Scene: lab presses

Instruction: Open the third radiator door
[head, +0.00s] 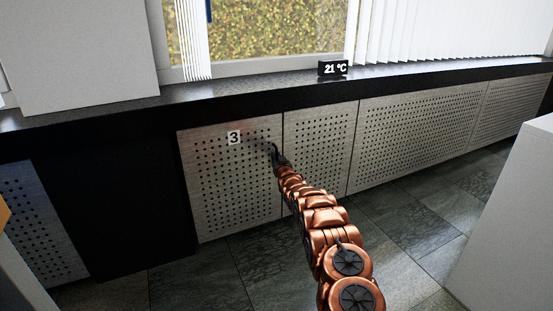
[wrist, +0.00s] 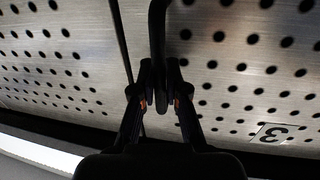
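The third radiator door (head: 235,185) is a perforated metal panel with a white "3" label (head: 234,138) near its top. Its edges look flush with the panel to its right. The label also shows upside down in the wrist view (wrist: 277,133). A dark handle (wrist: 157,35) is at the door's upper right, beside the narrow gap between panels. My gripper (head: 277,155) is at this handle. In the wrist view my fingertips (wrist: 158,72) lie close against both sides of the handle and appear shut on it. The exact contact is partly lost in shadow.
More perforated panels (head: 415,125) run to the right, under a black sill (head: 290,86) with a 21 °C display (head: 333,68). A dark recess (head: 110,205) lies left of the door. Tiled floor (head: 240,270) is clear in front. A white block (head: 510,220) stands at right.

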